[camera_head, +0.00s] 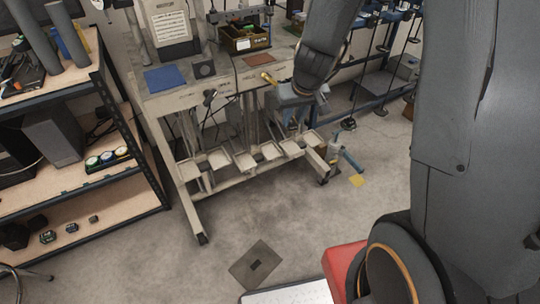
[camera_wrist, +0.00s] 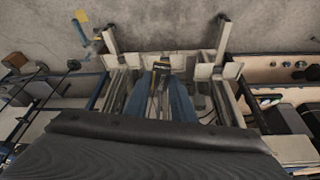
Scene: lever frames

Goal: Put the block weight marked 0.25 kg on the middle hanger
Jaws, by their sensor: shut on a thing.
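The lever frame is a pale bench with trestle legs (camera_head: 152,125). Several pale trays (camera_head: 244,162) hang low along its front; they also show in the wrist view (camera_wrist: 204,71). I cannot tell which is the middle hanger. My gripper (camera_head: 291,122) is at the bench front, above the right-hand trays. In the wrist view my gripper (camera_wrist: 161,75) has blue fingers shut on a small dark block (camera_wrist: 161,66) with a pale label. The label is too small to read. In the head view the block is mostly hidden by the gripper.
A shelf unit (camera_head: 150,175) stands at the left, with several round weights (camera_head: 107,158) and smaller pieces on its lower shelf (camera_head: 70,227). A blue bar stand (camera_head: 345,160) is right of the bench. Open floor (camera_head: 200,270) lies in front.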

